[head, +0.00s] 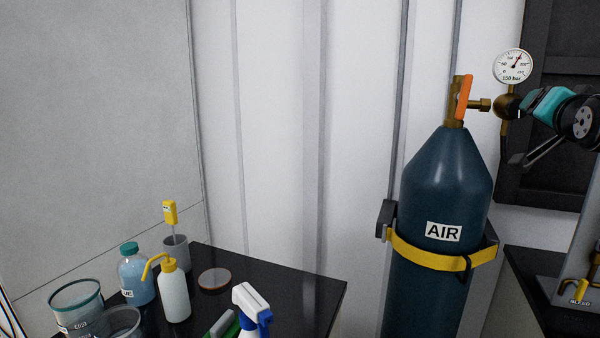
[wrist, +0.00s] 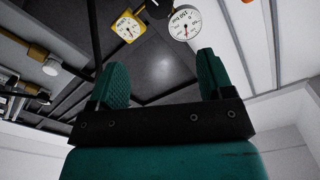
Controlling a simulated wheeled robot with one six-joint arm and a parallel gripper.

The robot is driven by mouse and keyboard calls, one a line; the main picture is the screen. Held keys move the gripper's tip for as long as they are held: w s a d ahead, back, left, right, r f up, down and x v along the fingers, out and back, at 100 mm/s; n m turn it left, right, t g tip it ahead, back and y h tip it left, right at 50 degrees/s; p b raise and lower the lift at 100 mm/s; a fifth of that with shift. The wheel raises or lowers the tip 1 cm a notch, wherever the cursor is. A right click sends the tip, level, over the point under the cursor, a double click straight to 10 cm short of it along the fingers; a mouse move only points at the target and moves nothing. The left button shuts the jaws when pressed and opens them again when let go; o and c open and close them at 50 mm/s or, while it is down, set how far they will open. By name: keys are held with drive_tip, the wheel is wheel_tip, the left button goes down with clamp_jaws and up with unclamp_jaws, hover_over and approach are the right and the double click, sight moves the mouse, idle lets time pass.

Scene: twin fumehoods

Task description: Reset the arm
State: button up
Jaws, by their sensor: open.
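My gripper (wrist: 160,85) shows in the wrist view with its two teal fingers spread apart and nothing between them. In the head view my arm's teal and black wrist part is at the right edge, in front of the dark cabinet and close to the gauge and brass regulator on the gas cylinder. I cannot tell from the head view whether it touches the regulator. In the wrist view two gauges, one yellow-framed (wrist: 127,28) and one white (wrist: 185,24), lie beyond the fingertips.
A dark blue AIR cylinder (head: 440,190) with an orange valve handle (head: 464,97) and a pressure gauge (head: 514,66) is strapped by a yellow band (head: 430,256). A black bench (head: 310,290) at lower left holds bottles, beakers and a spray bottle (head: 250,308). A second bench is at lower right.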

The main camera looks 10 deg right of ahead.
drive_tip(key=a+f+n+g+y, duration=0.3)
drive_tip(key=a+f+n+y, duration=0.4)
drive_tip(key=a, duration=0.7)
drive_tip(key=a+f+n+g+y, duration=0.35)
drive_tip(key=a+f+y, duration=0.35)
drive_tip(key=a, duration=0.6)
drive_tip(key=s+a+f+n+g, duration=0.4)
drive_tip(key=s+a, duration=0.2)
drive_tip(key=s, duration=0.3)
drive_tip(key=s+a+f+n+g, duration=0.4)
drive_tip(key=s+a+n, duration=0.1)
drive_tip(key=s, duration=0.4)
drive_tip(key=shift+s+a+y, duration=0.3)
drive_tip(key=shift+s+a, duration=0.1)
drive_tip(key=shift+a, duration=0.35)
drive_tip(key=shift+w+d, duration=0.1)
drive_tip(key=shift+d, duration=0.05)
